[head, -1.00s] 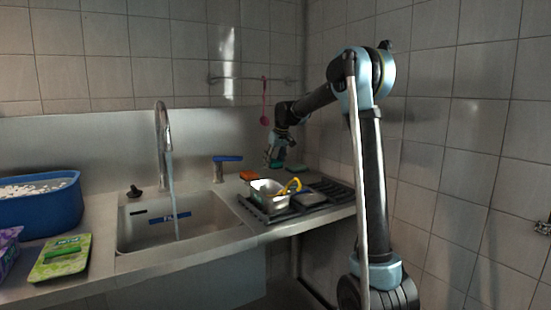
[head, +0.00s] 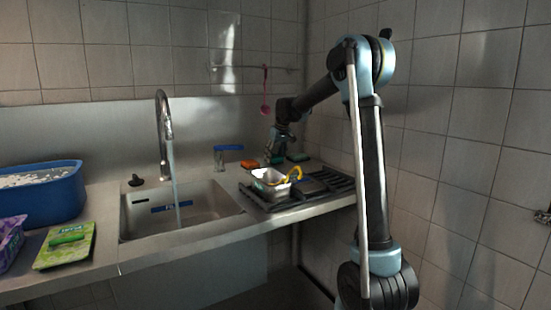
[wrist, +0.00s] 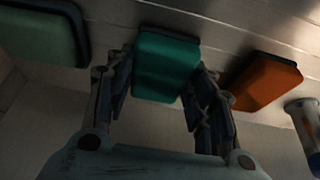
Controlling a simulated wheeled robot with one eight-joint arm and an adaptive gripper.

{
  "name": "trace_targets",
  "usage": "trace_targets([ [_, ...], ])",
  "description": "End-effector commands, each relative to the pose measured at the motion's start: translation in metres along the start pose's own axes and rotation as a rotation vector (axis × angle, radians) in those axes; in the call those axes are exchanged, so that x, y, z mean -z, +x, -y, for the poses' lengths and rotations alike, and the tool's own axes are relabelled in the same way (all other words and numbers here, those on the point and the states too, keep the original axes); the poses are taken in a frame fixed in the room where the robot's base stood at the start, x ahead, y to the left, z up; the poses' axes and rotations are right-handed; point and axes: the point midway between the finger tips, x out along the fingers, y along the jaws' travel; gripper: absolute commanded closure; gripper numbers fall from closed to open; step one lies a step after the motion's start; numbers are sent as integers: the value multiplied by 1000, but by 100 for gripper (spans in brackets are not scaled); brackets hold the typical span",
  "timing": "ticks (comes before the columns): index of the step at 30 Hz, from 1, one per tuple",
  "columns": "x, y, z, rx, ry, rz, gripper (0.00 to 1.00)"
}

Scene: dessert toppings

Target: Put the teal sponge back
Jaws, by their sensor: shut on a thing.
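The teal sponge (wrist: 167,65) is between the two fingers of my gripper (wrist: 160,92) in the wrist view, and the gripper is shut on it. In the head view my gripper (head: 273,156) is low at the back of the counter, between an orange sponge (head: 249,164) and a green sponge (head: 298,157). The wrist view also shows the orange sponge (wrist: 264,80) to the right and the green sponge (wrist: 40,35) to the left, both apart from the teal one. I cannot tell whether the teal sponge touches the counter.
A metal container (head: 270,185) with a yellow handle sits on the black rack (head: 315,191) in front. The sink (head: 180,212) with running tap, a blue tub (head: 40,197) and a green packet (head: 66,246) are left.

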Motion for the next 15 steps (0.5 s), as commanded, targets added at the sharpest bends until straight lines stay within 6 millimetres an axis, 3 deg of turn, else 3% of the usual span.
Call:
trace_targets([
  [15,-3,8,-1,0,1,0,73],
])
